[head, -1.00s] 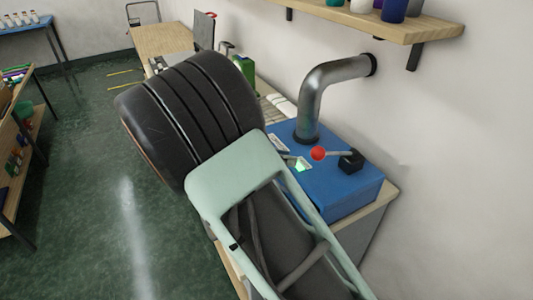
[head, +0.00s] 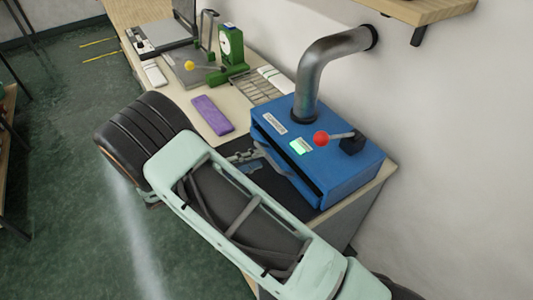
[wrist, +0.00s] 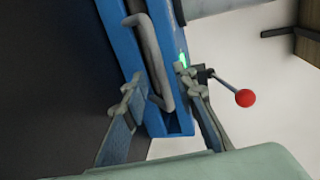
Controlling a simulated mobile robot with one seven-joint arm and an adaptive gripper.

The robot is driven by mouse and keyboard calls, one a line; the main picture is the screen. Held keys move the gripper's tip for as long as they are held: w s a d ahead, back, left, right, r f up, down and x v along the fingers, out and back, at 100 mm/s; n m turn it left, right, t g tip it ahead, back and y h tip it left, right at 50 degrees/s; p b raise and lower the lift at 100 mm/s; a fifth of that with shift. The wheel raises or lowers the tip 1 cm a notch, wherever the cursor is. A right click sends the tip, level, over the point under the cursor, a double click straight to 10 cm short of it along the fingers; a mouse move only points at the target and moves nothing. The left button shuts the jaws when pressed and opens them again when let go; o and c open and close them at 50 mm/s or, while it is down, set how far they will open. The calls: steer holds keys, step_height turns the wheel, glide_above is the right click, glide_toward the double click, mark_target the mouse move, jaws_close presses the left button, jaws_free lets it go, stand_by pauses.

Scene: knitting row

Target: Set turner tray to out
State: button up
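The turner looks to be the blue machine (head: 345,180) on the bench, with a dark slot low in its front. A grey curved bar, seemingly the tray handle (wrist: 151,55), runs along the blue front in the wrist view. My gripper (wrist: 160,84) is open, with one finger on each side of the handle's near end. I cannot tell whether either finger touches it. In the head view my gripper (head: 246,160) is at the machine's front, partly hidden by my arm. How far the tray stands out is unclear.
A red-knobbed lever (head: 321,139) is on top of the machine, beside a metal duct (head: 325,65). A purple folded cloth (head: 213,115), a wire rack (head: 253,88) and a green dial device (head: 231,48) lie farther along the bench. The wall is close behind.

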mark_target(267, 154)
steer(key=shift+p+x, duration=0.3)
steer(key=shift+x, duration=2.05)
jaws_close()
